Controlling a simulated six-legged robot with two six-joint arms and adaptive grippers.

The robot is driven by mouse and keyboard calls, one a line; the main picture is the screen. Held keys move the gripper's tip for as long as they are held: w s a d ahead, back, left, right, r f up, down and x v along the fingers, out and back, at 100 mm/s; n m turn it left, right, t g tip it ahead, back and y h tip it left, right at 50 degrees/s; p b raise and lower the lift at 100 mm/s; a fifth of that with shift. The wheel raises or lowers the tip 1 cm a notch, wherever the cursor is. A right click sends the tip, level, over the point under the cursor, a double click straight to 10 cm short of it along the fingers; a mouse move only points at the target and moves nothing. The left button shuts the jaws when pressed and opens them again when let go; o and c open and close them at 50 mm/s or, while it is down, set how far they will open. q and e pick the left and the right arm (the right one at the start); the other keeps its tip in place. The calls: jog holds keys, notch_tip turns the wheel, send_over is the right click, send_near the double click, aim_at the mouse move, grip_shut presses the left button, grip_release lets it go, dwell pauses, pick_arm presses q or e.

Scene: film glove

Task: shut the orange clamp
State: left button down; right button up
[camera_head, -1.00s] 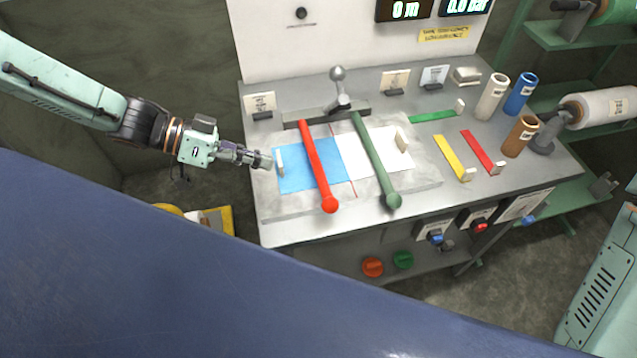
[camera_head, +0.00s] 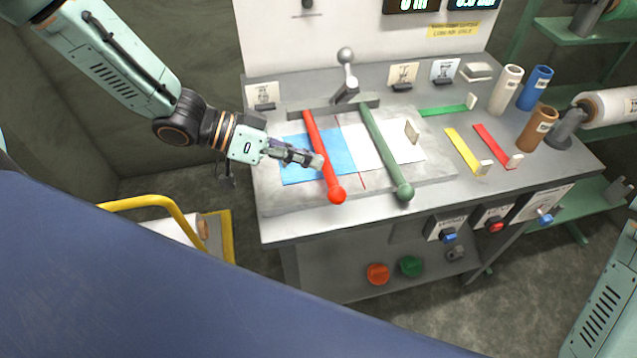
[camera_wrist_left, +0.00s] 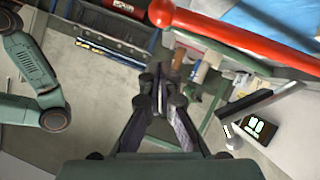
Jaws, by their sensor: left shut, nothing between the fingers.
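The orange clamp (camera_head: 322,158) is a red-orange bar with a ball at its front end, running from a grey mount at the back of the bench over a blue sheet (camera_head: 296,176). How high it stands above the sheet is hard to tell. My left gripper (camera_head: 320,162) is shut and empty, its tips at the bar's left side in the head view; contact cannot be told. In the left wrist view the clamp (camera_wrist_left: 235,38) crosses the top, ahead of the shut fingers (camera_wrist_left: 160,82). My right gripper is out of view.
A green bar (camera_head: 385,150) lies parallel on the right, over a white sheet. Coloured strips and upright white, blue and brown rolls (camera_head: 537,130) stand at the bench's right. A yellow-railed cart (camera_head: 165,204) stands left of the bench. Orange and green knobs (camera_head: 410,266) sit below.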

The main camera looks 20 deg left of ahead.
pick_arm(q)
jog(key=f, duration=0.1)
jog(key=d+f+b, duration=0.1)
jog(key=d+f, duration=0.1)
jog(key=shift+s+d+f, duration=0.15)
jog(key=shift+s+f, duration=0.1)
jog(key=shift+f, duration=0.15)
jog(key=shift+w, duration=0.1)
jog(key=f+b, duration=0.1)
jog(key=f, duration=0.1)
jog(key=f+b, duration=0.1)
jog(key=f, duration=0.1)
jog(key=shift+s+d, duration=0.2)
jog(key=shift+s, duration=0.2)
jog(key=shift+w, duration=0.2)
